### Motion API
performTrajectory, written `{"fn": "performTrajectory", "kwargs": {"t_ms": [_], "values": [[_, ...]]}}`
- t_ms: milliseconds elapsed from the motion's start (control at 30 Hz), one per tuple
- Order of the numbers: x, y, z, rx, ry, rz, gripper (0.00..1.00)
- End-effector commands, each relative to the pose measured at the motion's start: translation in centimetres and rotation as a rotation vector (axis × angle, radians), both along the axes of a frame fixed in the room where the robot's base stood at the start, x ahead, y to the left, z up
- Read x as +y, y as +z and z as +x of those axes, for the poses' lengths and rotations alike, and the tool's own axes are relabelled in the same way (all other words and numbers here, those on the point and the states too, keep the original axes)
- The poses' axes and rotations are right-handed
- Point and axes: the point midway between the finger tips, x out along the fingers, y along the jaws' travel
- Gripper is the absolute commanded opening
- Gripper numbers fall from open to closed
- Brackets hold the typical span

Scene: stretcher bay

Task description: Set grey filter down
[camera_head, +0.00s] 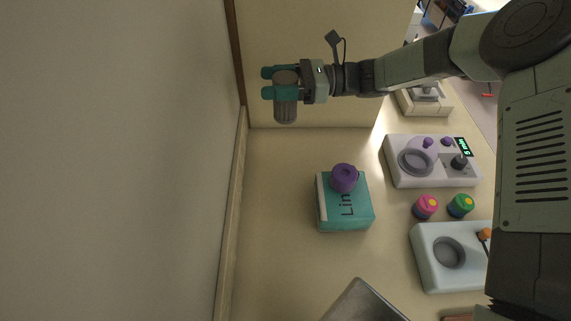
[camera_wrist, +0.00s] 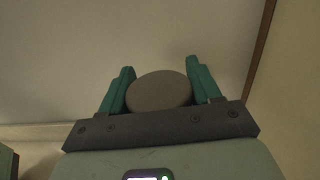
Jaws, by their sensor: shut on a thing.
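The grey filter (camera_head: 286,108) is a short grey cylinder, held upright between the teal fingers of my gripper (camera_head: 280,84) near the back wall in the head view. My gripper is shut on it. The filter appears to be above the bench, with no contact visible beneath it. In the wrist view, the round grey end of the filter (camera_wrist: 160,91) sits between the two teal fingers of my gripper (camera_wrist: 160,88).
A teal box (camera_head: 328,222) with a purple ring-shaped thing (camera_head: 344,179) on top stands mid-bench. To the right are a white device (camera_head: 398,178), a pink cap (camera_head: 425,207), a green cap (camera_head: 460,205) and another pale device (camera_head: 425,275). A metal tray (camera_head: 362,302) is at front. Bench left of the box is clear.

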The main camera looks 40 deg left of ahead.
Motion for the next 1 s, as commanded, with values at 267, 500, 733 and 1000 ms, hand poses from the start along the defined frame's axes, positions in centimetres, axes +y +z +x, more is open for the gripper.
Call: {"fn": "performTrajectory", "kwargs": {"t_ms": [267, 500, 733, 1000], "values": [[0.1, -5.9, 0.0, 0.001, 0.0, 0.001, 0.28], [0.0, -9.9, 0.0, 0.001, 0.0, 0.002, 0.28], [0.0, -14.1, 0.0, -0.001, -0.001, 0.002, 0.28], [0.0, -17.1, 0.0, -0.001, 0.0, 0.002, 0.28]]}}
